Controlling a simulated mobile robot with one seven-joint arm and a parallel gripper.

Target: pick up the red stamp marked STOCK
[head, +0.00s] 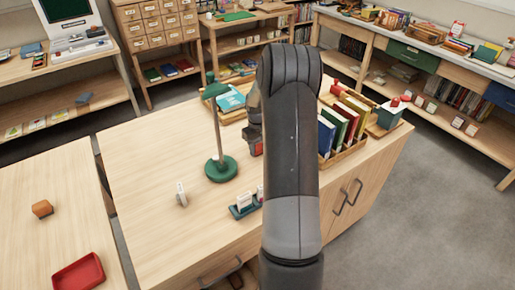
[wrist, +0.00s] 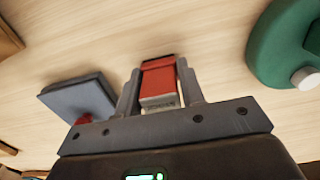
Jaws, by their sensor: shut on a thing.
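A red stamp (wrist: 159,80) is between the two fingers of my gripper (wrist: 159,92) in the wrist view. The fingers are shut on its sides. Its near end is pale with small dark marks, too small to read as STOCK. In the head view a bit of the red stamp (head: 258,149) shows beside my gripper (head: 255,140), left of my arm and right of the green lamp. I cannot tell whether the stamp touches the wooden top.
The green lamp (head: 220,168) stands close left; its base (wrist: 278,45) is upper right in the wrist view. A dark flat block (wrist: 72,97) with a red part lies beside my gripper. A book rack (head: 345,153) stands right. The front left of the top is mostly clear.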

